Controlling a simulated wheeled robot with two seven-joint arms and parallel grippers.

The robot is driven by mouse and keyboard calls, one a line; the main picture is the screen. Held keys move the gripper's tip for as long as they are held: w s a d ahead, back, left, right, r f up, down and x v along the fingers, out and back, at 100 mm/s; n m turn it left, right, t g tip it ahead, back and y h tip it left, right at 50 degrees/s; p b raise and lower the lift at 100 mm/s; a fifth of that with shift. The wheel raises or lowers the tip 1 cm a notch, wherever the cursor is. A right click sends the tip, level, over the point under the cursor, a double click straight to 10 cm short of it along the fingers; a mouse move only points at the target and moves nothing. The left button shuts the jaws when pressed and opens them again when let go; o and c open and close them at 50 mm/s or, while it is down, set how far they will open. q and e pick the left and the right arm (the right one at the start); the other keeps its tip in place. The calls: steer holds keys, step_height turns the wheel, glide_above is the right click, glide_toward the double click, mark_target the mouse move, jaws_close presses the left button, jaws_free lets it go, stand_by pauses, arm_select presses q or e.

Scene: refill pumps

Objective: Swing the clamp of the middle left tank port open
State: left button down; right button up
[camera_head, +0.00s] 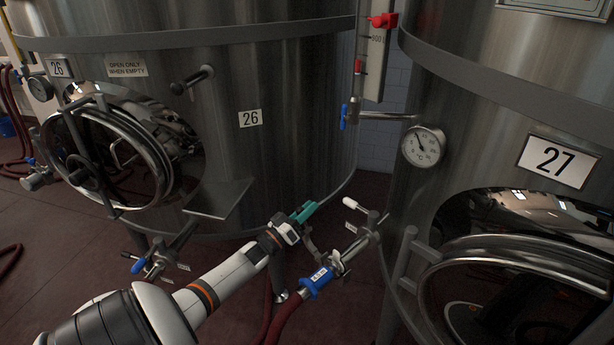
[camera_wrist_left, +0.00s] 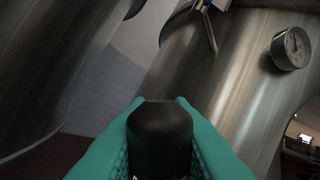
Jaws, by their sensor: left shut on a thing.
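My left gripper (camera_head: 304,211) has green fingers and reaches in beside a metal tank port (camera_head: 358,246) between the two tanks. In the left wrist view, the green fingers (camera_wrist_left: 160,125) are shut on a black, rounded clamp handle (camera_wrist_left: 160,122). A curved metal clamp arm (camera_head: 312,245) runs from near the fingertips down to the port's joint with the hose's blue collar (camera_head: 318,280). Whether the clamp is open is too small to tell. The port has a white-tipped valve lever (camera_head: 352,203). My right gripper is in neither view.
Tank 26 (camera_head: 300,120) stands behind my gripper, tank 27 (camera_head: 480,110) at the right. A red hose (camera_head: 285,320) hangs from the blue collar. Another port with a blue handle (camera_head: 138,266) is at the lower left. A gauge (camera_head: 423,146) juts from tank 27.

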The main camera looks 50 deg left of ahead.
arm_select(q)
steer(key=c, duration=1.3)
jaws_free()
steer(key=shift+s+f, duration=0.1)
steer(key=b+v, duration=0.1)
steer(key=v, duration=1)
steer(key=shift+s, duration=0.4)
steer(key=shift+f, duration=0.15)
